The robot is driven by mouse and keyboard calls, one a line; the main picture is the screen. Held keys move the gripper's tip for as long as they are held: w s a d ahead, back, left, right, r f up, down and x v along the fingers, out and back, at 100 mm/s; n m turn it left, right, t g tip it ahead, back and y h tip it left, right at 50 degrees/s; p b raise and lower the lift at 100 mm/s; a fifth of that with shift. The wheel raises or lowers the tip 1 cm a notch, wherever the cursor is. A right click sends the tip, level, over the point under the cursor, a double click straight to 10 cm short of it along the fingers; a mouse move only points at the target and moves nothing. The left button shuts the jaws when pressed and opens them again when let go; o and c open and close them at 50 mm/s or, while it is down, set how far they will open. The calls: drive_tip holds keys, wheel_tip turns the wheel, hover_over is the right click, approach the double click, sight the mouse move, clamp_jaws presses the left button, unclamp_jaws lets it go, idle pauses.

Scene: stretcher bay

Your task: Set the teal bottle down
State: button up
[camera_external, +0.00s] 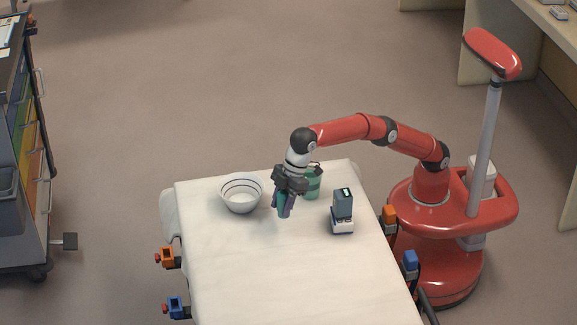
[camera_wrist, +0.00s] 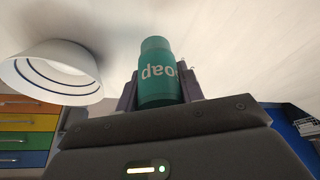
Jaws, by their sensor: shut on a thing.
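The teal bottle (camera_wrist: 157,75) carries white "soap" lettering, which appears upside down in the wrist view. My gripper (camera_wrist: 160,92) is shut on it, with one dark finger on each side. In the external view my gripper (camera_external: 284,206) points down over the white-covered stretcher (camera_external: 270,270), and a bit of the teal bottle (camera_external: 282,204) shows between the fingers. The fingers and wrist hide most of it there. I cannot tell whether its end touches the sheet.
A white bowl (camera_external: 241,194) with dark stripes stands left of my gripper. A green container (camera_external: 313,184) stands close behind it on the right. A blue-grey device on a white base (camera_external: 342,212) is farther right. The stretcher's near part is clear.

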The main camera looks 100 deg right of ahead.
drive_tip(key=shift+w+a+f, duration=0.2)
drive_tip(key=shift+a+f, duration=0.5)
drive_tip(key=shift+f, duration=2.35)
drive_tip(key=shift+f, duration=0.1)
drive_tip(key=o, duration=1)
drive_tip(key=shift+f, duration=0.1)
